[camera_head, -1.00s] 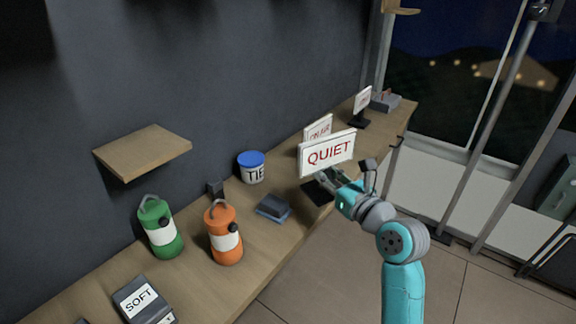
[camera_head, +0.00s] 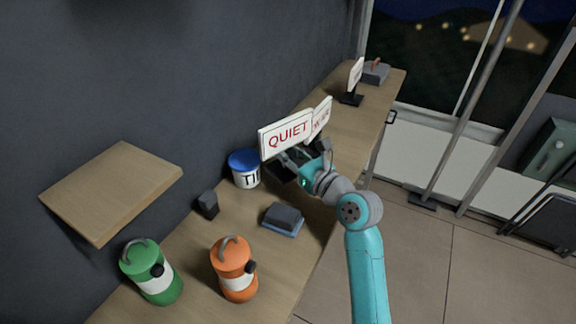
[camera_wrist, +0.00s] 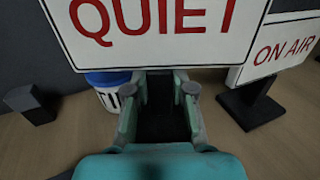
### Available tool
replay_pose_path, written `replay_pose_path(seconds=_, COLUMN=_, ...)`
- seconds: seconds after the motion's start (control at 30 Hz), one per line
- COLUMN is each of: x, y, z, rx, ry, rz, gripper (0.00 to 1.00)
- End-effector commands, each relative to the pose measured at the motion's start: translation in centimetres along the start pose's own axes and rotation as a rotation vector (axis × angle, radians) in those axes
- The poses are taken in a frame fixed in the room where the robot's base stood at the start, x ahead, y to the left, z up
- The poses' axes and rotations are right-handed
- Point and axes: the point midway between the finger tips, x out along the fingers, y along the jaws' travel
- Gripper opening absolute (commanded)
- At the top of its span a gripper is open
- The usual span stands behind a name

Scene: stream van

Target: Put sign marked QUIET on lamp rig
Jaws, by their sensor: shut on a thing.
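The sign marked QUIET (camera_head: 287,134) is a white board with red letters and a dark base. My gripper (camera_head: 293,165) is shut on it below the board and holds it over the wooden counter. In the wrist view the QUIET board (camera_wrist: 160,45) fills the top, with the gripper fingers (camera_wrist: 160,98) on either side of a dark part beneath it. The gripper partly hides the sign's lower part. I cannot make out a lamp rig for certain in these views.
A second sign, ON AIR (camera_wrist: 285,50), stands close behind at right. A blue-lidded tin (camera_head: 245,170), a dark block (camera_head: 207,204), a dark-and-blue item (camera_head: 283,218), an orange lantern (camera_head: 234,270) and a green lantern (camera_head: 151,272) stand on the counter (camera_head: 262,205). A wooden shelf (camera_head: 112,185) juts from the wall.

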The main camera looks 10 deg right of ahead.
Motion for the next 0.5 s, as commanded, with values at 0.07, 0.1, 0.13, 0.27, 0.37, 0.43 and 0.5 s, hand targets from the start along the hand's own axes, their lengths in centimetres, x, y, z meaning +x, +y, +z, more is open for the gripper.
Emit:
replay_pose_path(seconds=0.07, x=0.0, y=0.0, z=-0.5, rx=0.000, ry=-0.001, rz=0.001, gripper=0.00)
replay_pose_path(seconds=0.1, x=0.0, y=0.0, z=-0.7, rx=0.000, ry=-0.001, rz=0.001, gripper=0.00)
replay_pose_path(seconds=0.13, x=0.0, y=0.0, z=-0.9, rx=0.000, ry=-0.001, rz=0.001, gripper=0.00)
replay_pose_path(seconds=0.27, x=0.0, y=0.0, z=-2.2, rx=0.002, ry=0.001, rz=0.000, gripper=0.00)
replay_pose_path(seconds=0.37, x=0.0, y=0.0, z=-3.5, rx=0.002, ry=0.000, rz=0.001, gripper=0.00)
replay_pose_path(seconds=0.43, x=0.0, y=0.0, z=-4.3, rx=0.001, ry=0.001, rz=0.000, gripper=0.00)
replay_pose_path(seconds=0.5, x=0.0, y=0.0, z=-4.5, rx=0.001, ry=-0.001, rz=0.000, gripper=0.00)
